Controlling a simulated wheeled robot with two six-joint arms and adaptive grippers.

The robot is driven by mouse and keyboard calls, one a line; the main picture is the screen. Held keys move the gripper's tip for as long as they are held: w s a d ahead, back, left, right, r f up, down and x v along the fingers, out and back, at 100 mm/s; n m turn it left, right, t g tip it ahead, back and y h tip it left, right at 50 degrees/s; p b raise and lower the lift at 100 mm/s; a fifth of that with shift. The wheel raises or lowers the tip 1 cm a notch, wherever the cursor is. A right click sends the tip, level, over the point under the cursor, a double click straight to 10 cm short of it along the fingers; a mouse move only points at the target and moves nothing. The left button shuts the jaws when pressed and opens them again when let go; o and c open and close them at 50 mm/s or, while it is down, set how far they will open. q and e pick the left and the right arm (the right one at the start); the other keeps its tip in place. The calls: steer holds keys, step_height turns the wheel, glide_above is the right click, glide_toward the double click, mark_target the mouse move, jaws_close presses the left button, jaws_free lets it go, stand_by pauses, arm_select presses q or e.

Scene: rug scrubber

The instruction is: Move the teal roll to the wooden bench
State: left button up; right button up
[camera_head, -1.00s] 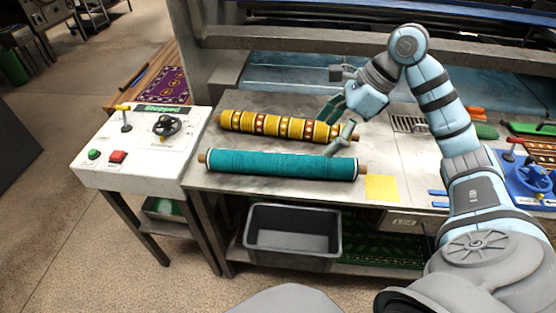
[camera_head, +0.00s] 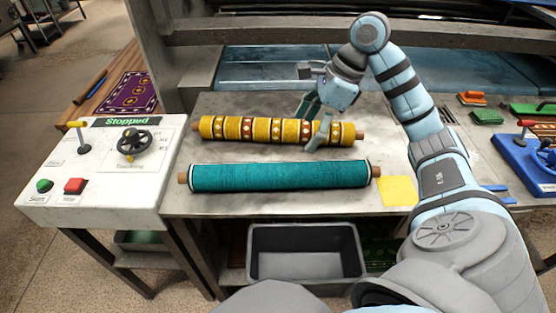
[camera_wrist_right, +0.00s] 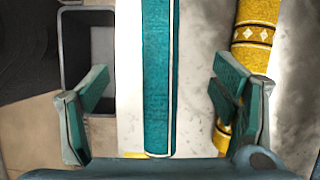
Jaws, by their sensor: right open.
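The teal roll (camera_head: 275,176) lies across the front of the grey metal table, with brown core ends showing. My right gripper (camera_head: 313,122) is open, its fingers over the patterned yellow roll just behind the teal roll in the head view. In the right wrist view the teal roll (camera_wrist_right: 157,75) runs between the two spread fingers of the gripper (camera_wrist_right: 162,88), with nothing gripped. The wooden bench (camera_head: 126,64) stands at the far left, partly hidden behind the white control panel. My left gripper is not in view.
The yellow roll (camera_head: 240,128) lies parallel behind the teal one. The control panel (camera_head: 100,180) with levers and buttons stands left of the table. A purple rug (camera_head: 131,92) lies on the bench. A grey bin (camera_head: 305,262) sits below; a yellow cloth (camera_head: 397,191) lies right.

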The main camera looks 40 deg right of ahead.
mark_target(285, 166)
steer(key=b+x, duration=0.1)
steer(key=x, duration=0.2)
steer(key=b+x, duration=0.2)
steer(key=x, duration=0.2)
steer(key=b+x, duration=0.2)
steer(key=x, duration=0.1)
steer(key=shift+s+d+f, duration=0.15)
steer(key=shift+d+f, duration=0.05)
steer(key=shift+f, duration=0.2)
steer(key=b+x, duration=0.1)
steer(key=x, duration=0.5)
steer(key=shift+a+r, duration=0.15)
steer(key=shift+r, duration=0.1)
jaws_close()
